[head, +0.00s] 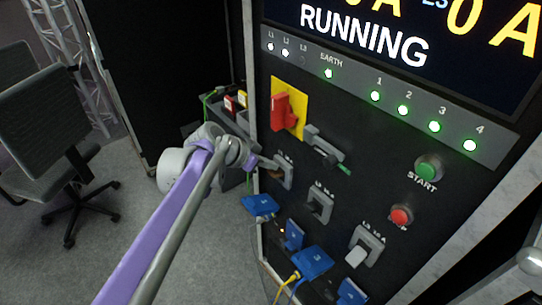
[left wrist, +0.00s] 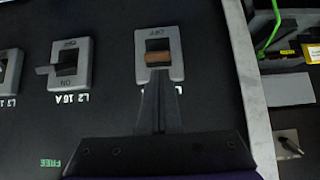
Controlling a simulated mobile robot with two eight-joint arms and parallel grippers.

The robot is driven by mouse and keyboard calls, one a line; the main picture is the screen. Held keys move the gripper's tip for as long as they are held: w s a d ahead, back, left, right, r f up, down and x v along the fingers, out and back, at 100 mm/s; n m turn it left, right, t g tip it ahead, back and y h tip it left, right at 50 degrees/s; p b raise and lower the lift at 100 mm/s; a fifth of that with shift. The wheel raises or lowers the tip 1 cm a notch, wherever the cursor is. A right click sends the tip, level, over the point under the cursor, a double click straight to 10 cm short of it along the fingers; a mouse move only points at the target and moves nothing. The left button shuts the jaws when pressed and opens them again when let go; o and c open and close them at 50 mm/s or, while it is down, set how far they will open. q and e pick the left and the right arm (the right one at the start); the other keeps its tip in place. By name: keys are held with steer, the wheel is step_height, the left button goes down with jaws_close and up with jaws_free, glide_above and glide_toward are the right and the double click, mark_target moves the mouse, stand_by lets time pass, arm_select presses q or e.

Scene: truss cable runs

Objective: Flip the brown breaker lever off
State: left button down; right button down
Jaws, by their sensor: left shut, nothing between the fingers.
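The brown breaker lever (left wrist: 159,58) sits in the slot of a grey breaker frame (left wrist: 174,42) on the black panel. It lies toward my fingers' side of the slot, with dark slot showing between it and the upside-down label at the frame's far edge. In the head view, the lever (head: 277,174) shows small in the L1 frame (head: 287,180). My left gripper (left wrist: 158,78) is shut and empty, its fingertips at the lever's near edge. Whether they touch cannot be told. It also shows in the head view (head: 268,162). My right gripper is not in view.
The L2 breaker (head: 320,204) and the L3 breaker with a white lever (head: 357,257) are on the same panel. A red rotary switch (head: 284,110) and a grey handle (head: 322,146) are above. Blue plugs (head: 312,262) stick out below. A chair (head: 45,110) stands left.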

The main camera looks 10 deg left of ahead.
arm_select(q)
steer(key=shift+f, duration=0.15)
